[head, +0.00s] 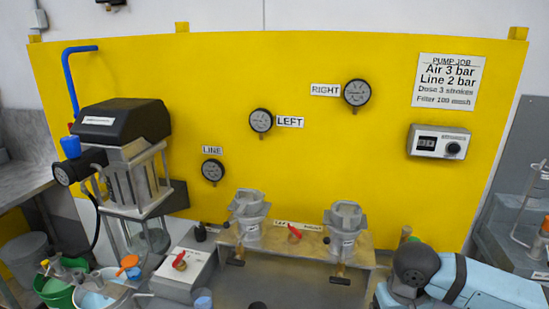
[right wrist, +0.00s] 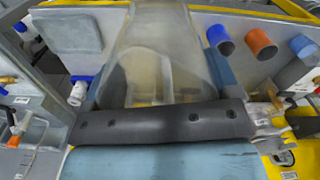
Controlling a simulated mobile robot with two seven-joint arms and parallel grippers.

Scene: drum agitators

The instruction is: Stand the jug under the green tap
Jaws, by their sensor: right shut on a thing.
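A clear, see-through vessel, apparently the jug (right wrist: 150,45), fills the upper middle of the right wrist view. My right gripper (right wrist: 165,104) is shut on it; the fingertips are hard to make out against the vessel. In the head view my right arm comes in at the lower right, and the jug and the right gripper do not show there. A small green part (head: 408,233), possibly the green tap, shows just behind that arm; its spout is hidden. My left gripper is in neither view.
In the right wrist view a blue pipe end (right wrist: 221,38) and an orange pipe end (right wrist: 260,43) stick out from a grey panel right of the jug. In the head view, two grey clamped fittings (head: 345,228) stand left of my right arm, before a yellow board (head: 290,75).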

